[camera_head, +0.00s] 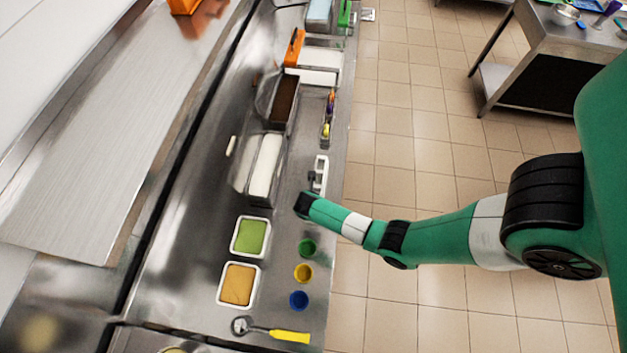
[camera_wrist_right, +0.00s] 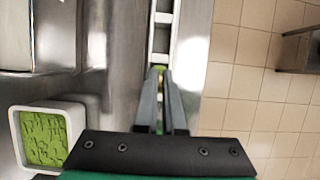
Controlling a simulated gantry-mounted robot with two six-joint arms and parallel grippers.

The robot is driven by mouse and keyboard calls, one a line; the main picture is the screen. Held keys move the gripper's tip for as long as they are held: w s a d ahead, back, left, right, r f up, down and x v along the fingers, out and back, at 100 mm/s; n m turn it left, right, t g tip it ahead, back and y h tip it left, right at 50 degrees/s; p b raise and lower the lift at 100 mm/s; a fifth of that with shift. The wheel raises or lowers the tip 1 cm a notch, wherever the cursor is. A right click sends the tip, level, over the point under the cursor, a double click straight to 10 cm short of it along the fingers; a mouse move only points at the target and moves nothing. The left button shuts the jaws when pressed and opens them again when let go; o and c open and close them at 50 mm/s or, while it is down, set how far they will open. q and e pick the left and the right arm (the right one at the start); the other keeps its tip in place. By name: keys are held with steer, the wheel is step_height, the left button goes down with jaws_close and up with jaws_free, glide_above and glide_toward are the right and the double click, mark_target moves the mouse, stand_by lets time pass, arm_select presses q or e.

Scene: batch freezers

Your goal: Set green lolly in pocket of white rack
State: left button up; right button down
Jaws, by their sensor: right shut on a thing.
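The white rack (camera_head: 321,172) lies along the counter's right part, and my right gripper (camera_head: 312,182) is over its left side. In the right wrist view the rack (camera_wrist_right: 163,34) runs up from the fingertips, with open pockets between its crossbars. My right gripper (camera_wrist_right: 160,80) is shut on the green lolly (camera_wrist_right: 159,68), of which only a small green bit shows between the fingertips. The fingers hide the rest of it. I cannot tell whether the lolly touches the rack. My left gripper is not in view.
A tub of green ice cream (camera_head: 251,237) and an orange one (camera_head: 239,284) stand left of the arm. Green (camera_head: 307,247), yellow (camera_head: 303,273) and blue (camera_head: 299,300) cups stand near the counter edge. A yellow-handled scoop (camera_head: 289,335) lies in front.

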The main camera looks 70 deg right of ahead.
steer(key=shift+f, duration=0.2)
stand_by(0.3)
steer(key=c, duration=0.9)
jaws_free()
steer(key=shift+c, duration=0.2)
steer(key=p+v, duration=0.2)
steer(key=v, duration=0.9)
steer(key=shift+r+p, duration=0.25)
steer(key=shift+p, duration=0.05)
steer(key=shift+a, duration=0.15)
